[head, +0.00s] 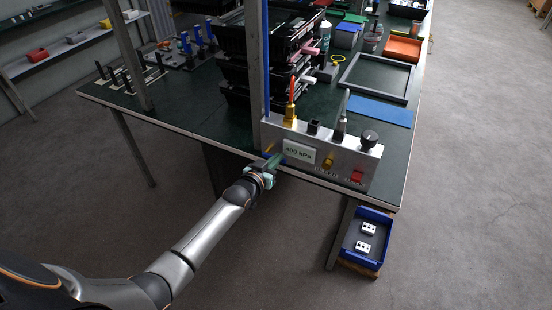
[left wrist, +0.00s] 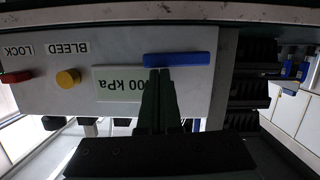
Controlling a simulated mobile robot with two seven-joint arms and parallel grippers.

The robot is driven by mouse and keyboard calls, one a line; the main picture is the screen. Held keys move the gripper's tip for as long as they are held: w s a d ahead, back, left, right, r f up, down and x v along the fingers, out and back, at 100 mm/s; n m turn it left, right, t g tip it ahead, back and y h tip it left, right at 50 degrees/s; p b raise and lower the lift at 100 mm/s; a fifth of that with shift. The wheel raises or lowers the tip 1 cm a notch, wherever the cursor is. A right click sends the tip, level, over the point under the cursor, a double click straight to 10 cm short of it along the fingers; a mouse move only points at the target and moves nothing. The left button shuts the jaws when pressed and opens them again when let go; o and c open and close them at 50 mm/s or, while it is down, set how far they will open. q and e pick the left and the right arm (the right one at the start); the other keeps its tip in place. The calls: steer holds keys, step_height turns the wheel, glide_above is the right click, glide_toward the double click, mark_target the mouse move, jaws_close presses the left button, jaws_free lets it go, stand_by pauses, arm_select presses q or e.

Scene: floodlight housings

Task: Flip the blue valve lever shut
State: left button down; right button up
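The blue valve lever (left wrist: 190,59) lies level across the front of a pale panel box (left wrist: 40,102) in the left wrist view, which shows the panel upside down. My left gripper (left wrist: 161,72) is shut and empty, its dark fingers side by side. The fingertips overlap the lever's edge near its left part in that view; I cannot tell whether they touch it. In the head view my left gripper (head: 278,160) is at the panel box's (head: 337,165) left front, beside the kPa display (head: 299,152), and hides most of the lever. My right gripper is not in view.
A yellow bleed knob (left wrist: 68,78) and a red lock part (left wrist: 16,77) sit on the panel. Black crates (head: 236,75) are stacked behind it, beside a grey post (head: 252,60). A blue bin (head: 365,236) with white parts stands below the table. The floor at front is clear.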

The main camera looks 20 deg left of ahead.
arm_select(q)
steer(key=r+p, duration=0.2)
steer(key=r, duration=0.1)
steer(key=r+p, duration=0.1)
steer(key=p, duration=0.1)
steer(key=shift+s+r, duration=0.25)
steer(key=v, duration=0.9)
steer(key=shift+s+p, duration=0.25)
steer(key=shift+p, duration=0.05)
steer(key=shift+f, duration=0.15)
steer(key=s+d+f+g, duration=0.2)
steer(key=s+d+f, duration=0.1)
steer(key=s, duration=0.5)
steer(key=s+d+f+m+g+h, duration=0.1)
steer(key=s+d+f+g, duration=0.1)
steer(key=s+f, duration=0.3)
steer(key=s+d+f+m+g, duration=0.1)
steer(key=s+d+f, duration=0.4)
steer(key=s, duration=0.6)
steer(key=shift+s+g+h, duration=0.3)
steer(key=shift+g, duration=0.2)
